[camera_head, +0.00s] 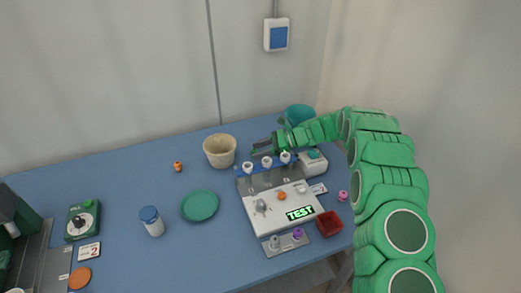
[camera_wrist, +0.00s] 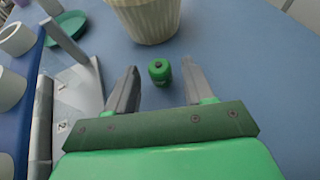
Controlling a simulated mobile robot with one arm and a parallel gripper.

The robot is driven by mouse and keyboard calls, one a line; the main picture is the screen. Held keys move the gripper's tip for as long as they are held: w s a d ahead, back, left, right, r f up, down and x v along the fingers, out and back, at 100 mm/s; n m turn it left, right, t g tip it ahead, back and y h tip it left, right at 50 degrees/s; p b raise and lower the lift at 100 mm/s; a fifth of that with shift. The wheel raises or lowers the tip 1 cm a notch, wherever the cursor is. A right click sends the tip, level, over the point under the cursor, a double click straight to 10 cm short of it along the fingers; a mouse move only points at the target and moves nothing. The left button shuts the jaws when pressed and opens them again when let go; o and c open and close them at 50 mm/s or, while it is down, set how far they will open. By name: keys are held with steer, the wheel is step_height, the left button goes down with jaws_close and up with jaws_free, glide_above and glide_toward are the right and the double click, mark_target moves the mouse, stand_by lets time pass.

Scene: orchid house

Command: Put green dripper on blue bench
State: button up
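The green dripper (camera_wrist: 159,71) is a small green piece with a dark top, on the blue surface in the wrist view. It lies between and slightly ahead of the tips of my open gripper (camera_wrist: 160,77), with gaps to both fingers. In the head view my gripper (camera_head: 262,147) is low over the back of the blue bench (camera_head: 115,180), right of the cream pot; I cannot make out the dripper there. The bench is a wide blue top.
The cream pot (camera_head: 220,152) stands just beyond the dripper. A grey-white station (camera_head: 272,215) with white cups is close beside my gripper. A green saucer (camera_head: 199,206), a blue-lidded jar (camera_head: 152,221) and a teal pot (camera_head: 299,114) stand around. The bench's back left is mostly clear.

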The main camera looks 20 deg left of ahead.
steer(key=shift+r, duration=0.1)
steer(key=shift+w+d+r, duration=0.15)
steer(key=shift+d, duration=0.05)
steer(key=v, duration=0.4)
steer(key=shift+w, duration=0.1)
step_height(320, 180, up, 7)
steer(key=shift+d, duration=0.2)
steer(key=shift+r, duration=0.15)
